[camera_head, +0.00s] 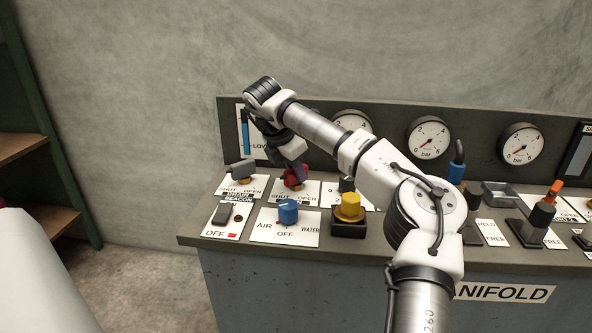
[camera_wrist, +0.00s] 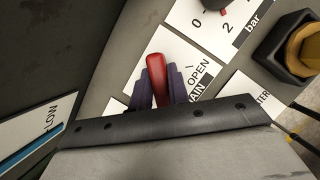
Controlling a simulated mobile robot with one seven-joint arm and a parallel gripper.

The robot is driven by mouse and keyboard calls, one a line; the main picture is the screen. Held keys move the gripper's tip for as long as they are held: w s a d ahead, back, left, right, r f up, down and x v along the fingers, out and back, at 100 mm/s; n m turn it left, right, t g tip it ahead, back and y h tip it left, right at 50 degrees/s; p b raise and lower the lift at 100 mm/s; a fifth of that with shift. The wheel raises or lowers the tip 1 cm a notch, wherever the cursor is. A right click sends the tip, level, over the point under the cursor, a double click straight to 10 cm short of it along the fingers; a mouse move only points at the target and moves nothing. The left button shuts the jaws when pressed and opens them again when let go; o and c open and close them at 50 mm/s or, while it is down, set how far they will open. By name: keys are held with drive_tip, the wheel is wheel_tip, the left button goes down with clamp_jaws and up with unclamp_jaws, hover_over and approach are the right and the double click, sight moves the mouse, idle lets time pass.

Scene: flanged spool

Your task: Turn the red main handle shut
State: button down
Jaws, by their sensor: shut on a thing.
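The red main handle (camera_wrist: 157,77) stands on a white plate marked OPEN and, partly hidden, MAIN. In the head view the red handle (camera_head: 291,178) shows below my wrist, mostly covered. My gripper (camera_wrist: 160,86) is shut on the handle, with a dark finger against each side. In the head view my gripper (camera_head: 297,166) reaches down onto it from above. In the wrist view the handle's end points away from the gripper, between the fingers. The plate's SHUT mark is not readable in the wrist view.
Close by are the grey drain handle (camera_head: 240,167), a blue selector knob (camera_head: 288,211) and a yellow knob (camera_head: 348,207). Gauges (camera_head: 428,137) line the back panel. Orange-tipped and blue-tipped levers stand to the right. A green shelf frame (camera_head: 50,120) is at far left.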

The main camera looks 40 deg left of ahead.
drive_tip(key=c, duration=1.3)
unclamp_jaws()
drive_tip(key=shift+c, duration=0.2)
drive_tip(key=v, duration=1.3)
drive_tip(key=shift+r, duration=0.4)
drive_tip(key=shift+s, duration=0.1)
